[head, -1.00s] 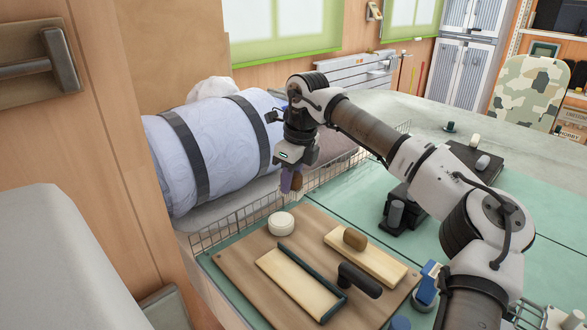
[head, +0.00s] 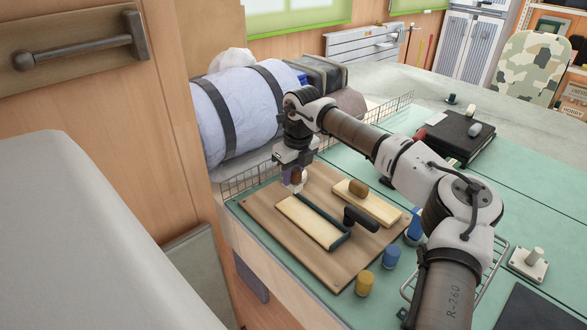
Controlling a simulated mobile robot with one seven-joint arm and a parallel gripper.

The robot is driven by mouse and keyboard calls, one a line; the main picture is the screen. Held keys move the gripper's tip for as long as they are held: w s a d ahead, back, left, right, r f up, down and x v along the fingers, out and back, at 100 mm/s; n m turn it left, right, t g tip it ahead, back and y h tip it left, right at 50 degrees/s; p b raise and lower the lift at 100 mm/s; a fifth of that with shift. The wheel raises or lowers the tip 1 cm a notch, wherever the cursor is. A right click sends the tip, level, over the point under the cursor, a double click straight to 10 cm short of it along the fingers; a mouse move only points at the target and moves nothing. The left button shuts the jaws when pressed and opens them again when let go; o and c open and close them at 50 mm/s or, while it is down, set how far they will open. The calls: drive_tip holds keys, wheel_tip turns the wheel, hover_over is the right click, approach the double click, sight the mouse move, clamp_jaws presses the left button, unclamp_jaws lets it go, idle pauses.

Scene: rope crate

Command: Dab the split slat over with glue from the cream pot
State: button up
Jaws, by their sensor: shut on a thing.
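My gripper (head: 297,175) points down over the back left of the brown board (head: 265,208). It is shut on a small brown-ended tool (head: 298,175), whose lower part is hard to make out. The cream pot (head: 296,188) stands directly below the tool and is mostly covered by it. I cannot tell whether the tool touches the pot or its contents. No split is clear on either.
A yellow jar (head: 365,283) and a blue jar (head: 390,257) stand right of the board. A wire rack edge (head: 250,178) and a strapped pale roll (head: 238,115) lie behind. A black box (head: 455,135) stands farther back.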

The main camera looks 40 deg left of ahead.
sight(293, 187)
drive_tip(key=shift+f, duration=0.1)
idle(0.3)
drive_tip(key=shift+w+f+b, duration=0.1)
drive_tip(key=shift+f+b, duration=1.25)
drive_tip(key=shift+f, duration=0.95)
drive_tip(key=shift+f+b, duration=0.4)
drive_tip(key=shift+f, duration=0.25)
drive_tip(key=shift+s+d+r, duration=0.1)
drive_tip(key=shift+d, duration=0.8)
drive_tip(key=shift+s+d+r, duration=0.1)
drive_tip(key=shift+d, duration=0.75)
drive_tip(key=shift+d+f+b, duration=0.1)
drive_tip(key=shift+b, duration=0.2)
drive_tip(key=shift+s+d+f+b, duration=0.15)
drive_tip(key=shift+d+b, duration=0.3)
drive_tip(key=shift+d, duration=1.25)
